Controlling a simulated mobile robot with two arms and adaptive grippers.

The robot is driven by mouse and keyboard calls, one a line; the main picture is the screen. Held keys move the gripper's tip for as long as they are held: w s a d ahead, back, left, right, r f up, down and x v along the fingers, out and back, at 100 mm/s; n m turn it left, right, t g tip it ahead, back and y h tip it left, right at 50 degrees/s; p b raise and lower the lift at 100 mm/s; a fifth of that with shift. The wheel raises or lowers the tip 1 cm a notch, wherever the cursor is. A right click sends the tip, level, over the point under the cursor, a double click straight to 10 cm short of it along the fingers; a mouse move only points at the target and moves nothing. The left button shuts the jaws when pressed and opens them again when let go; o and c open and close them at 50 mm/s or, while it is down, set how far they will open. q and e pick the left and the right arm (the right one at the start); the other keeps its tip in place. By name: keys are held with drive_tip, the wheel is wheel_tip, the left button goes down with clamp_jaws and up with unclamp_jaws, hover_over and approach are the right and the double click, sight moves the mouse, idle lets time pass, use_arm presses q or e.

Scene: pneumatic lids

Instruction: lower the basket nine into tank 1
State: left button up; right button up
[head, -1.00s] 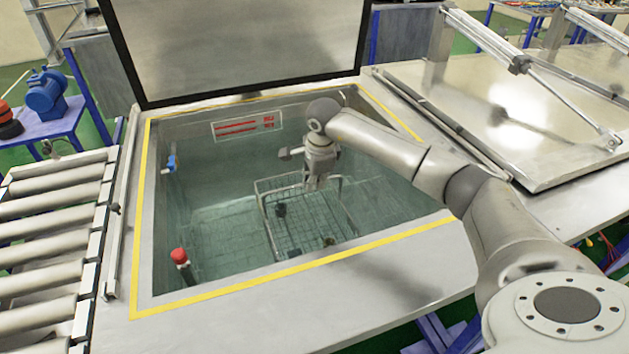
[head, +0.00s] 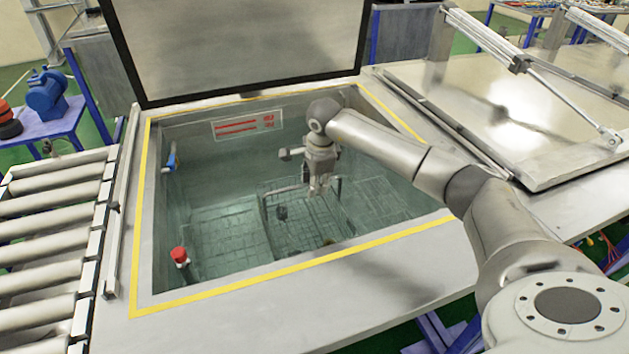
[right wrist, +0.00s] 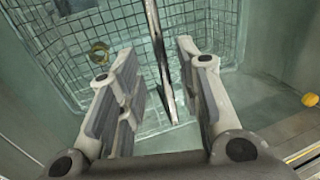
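The wire basket (head: 290,228) is under the water in the open tank (head: 200,215), standing level as far as I can see. It holds a dark part (head: 282,212) and a yellowish ring (right wrist: 100,52). My right gripper (head: 319,190) reaches down into the tank over the basket. In the right wrist view the gripper's (right wrist: 158,85) fingers are apart, with the basket's thin metal handle (right wrist: 160,60) running between them and a gap on both sides. The basket's mesh (right wrist: 70,45) shows below. My left gripper is not in view.
The tank's lid (head: 240,45) stands raised at the back. A closed lid (head: 510,105) with pneumatic cylinders is at the right. A roller conveyor (head: 50,230) lies at the left. A red-capped sensor (head: 180,256) and a blue fitting (head: 171,163) sit on the tank's left side.

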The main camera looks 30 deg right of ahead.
drive_tip(key=w+d+p+v, duration=0.1)
drive_tip(key=p+v, duration=0.8)
drive_tip(key=v, duration=1.4)
drive_tip(key=shift+w+a+r, duration=0.2)
drive_tip(key=shift+w+r, duration=0.45)
drive_tip(key=shift+w, duration=0.2)
